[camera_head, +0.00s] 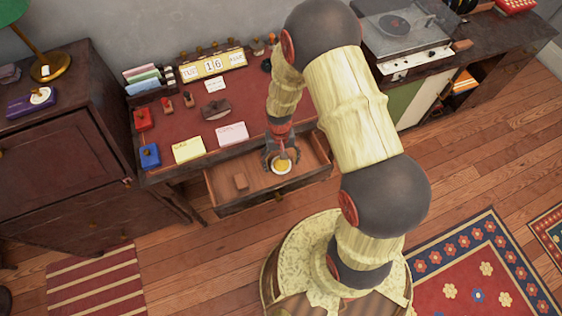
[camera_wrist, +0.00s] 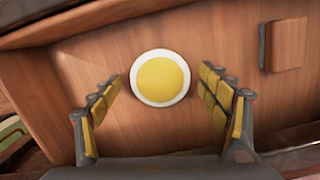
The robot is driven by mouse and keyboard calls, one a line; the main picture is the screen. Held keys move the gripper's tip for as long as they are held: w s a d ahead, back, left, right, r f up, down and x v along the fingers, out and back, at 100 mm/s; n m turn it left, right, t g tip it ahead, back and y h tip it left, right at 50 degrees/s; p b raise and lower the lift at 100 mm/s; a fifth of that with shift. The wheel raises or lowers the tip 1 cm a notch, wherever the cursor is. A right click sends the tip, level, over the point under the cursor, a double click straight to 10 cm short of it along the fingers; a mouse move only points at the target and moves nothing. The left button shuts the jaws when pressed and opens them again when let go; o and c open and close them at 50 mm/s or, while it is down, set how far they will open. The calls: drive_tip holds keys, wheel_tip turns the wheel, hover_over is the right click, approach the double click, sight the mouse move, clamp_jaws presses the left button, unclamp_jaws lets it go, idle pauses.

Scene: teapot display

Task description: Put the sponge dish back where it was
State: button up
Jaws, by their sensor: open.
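The sponge dish (camera_head: 282,166) is a small round white dish with a yellow sponge. It sits in the open wooden drawer (camera_head: 222,187) of the desk, toward the drawer's right half. In the wrist view the dish (camera_wrist: 160,78) lies on the drawer floor between my fingers. My gripper (camera_head: 281,157) reaches down into the drawer over the dish. In the wrist view my gripper (camera_wrist: 165,108) is open, with a finger on each side and a visible gap between each finger and the dish.
A small brown block (camera_head: 240,181) lies in the drawer, left of the dish. The red desk top (camera_head: 245,100) above holds note pads, stamps, a brown blotter (camera_head: 216,110) and a date calendar (camera_head: 213,66). The drawer's walls surround my gripper closely.

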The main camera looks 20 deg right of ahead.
wheel_tip(320, 180, up, 24)
drive_tip(key=w+t+p, duration=0.2)
drive_tip(key=p, duration=0.2)
drive_tip(key=s+r+n+t, duration=0.1)
drive_tip(key=s+r+t, duration=0.1)
drive_tip(key=s+r, duration=0.6)
drive_tip(key=s+r+n+t, duration=0.1)
drive_tip(key=s+r+t, duration=0.2)
drive_tip(key=s+r, duration=0.5)
wheel_tip(320, 180, up, 8)
drive_tip(key=shift+s+f, duration=0.1)
drive_tip(key=shift+s, duration=0.05)
drive_tip(key=shift+a, duration=0.1)
